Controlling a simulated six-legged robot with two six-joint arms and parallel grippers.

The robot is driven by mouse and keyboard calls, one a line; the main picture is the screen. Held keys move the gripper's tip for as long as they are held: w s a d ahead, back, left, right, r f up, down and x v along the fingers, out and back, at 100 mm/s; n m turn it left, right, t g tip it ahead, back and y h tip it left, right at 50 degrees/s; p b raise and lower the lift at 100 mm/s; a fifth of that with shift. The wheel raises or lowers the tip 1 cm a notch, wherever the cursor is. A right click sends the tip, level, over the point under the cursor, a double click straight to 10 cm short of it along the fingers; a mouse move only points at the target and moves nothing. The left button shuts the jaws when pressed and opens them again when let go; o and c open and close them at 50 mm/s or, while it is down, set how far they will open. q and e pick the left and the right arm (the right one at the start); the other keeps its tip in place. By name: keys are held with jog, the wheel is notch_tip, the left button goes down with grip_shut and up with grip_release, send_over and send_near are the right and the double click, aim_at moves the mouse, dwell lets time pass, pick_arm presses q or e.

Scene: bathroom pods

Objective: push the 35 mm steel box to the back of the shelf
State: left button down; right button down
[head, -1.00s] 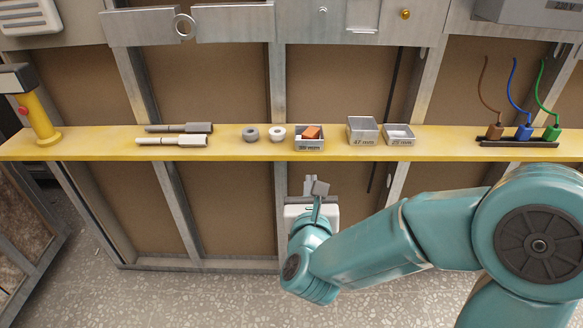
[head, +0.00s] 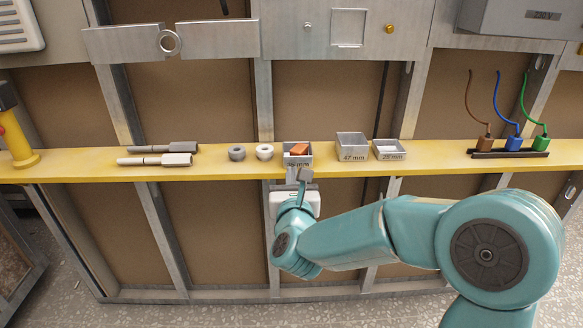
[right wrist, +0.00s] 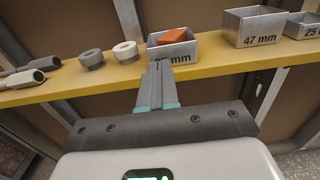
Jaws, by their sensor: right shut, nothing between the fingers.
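The small steel box (head: 297,158) with an orange block (head: 299,149) in it stands on the yellow shelf (head: 220,169), near its front edge. Its label is partly covered by my right gripper; only "mm" reads clearly in the right wrist view (right wrist: 181,53). My right gripper (head: 299,174) is shut and empty, with its fingertips at the front face of this box. In the right wrist view its fingertips (right wrist: 158,66) overlap the box's lower left front; I cannot tell whether they touch it. My left gripper is not in view.
A 47 mm box (head: 352,146) and a smaller box (head: 389,149) stand to the right. A grey ring (head: 237,153) and a white ring (head: 264,152) lie to the left, beside two handled tools (head: 160,154). Coloured plugs (head: 512,142) stand far right.

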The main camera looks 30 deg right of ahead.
aim_at(290, 153)
jog(key=shift+x, duration=1.9)
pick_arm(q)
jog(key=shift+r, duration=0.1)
pick_arm(e)
jog(key=shift+s, duration=0.1)
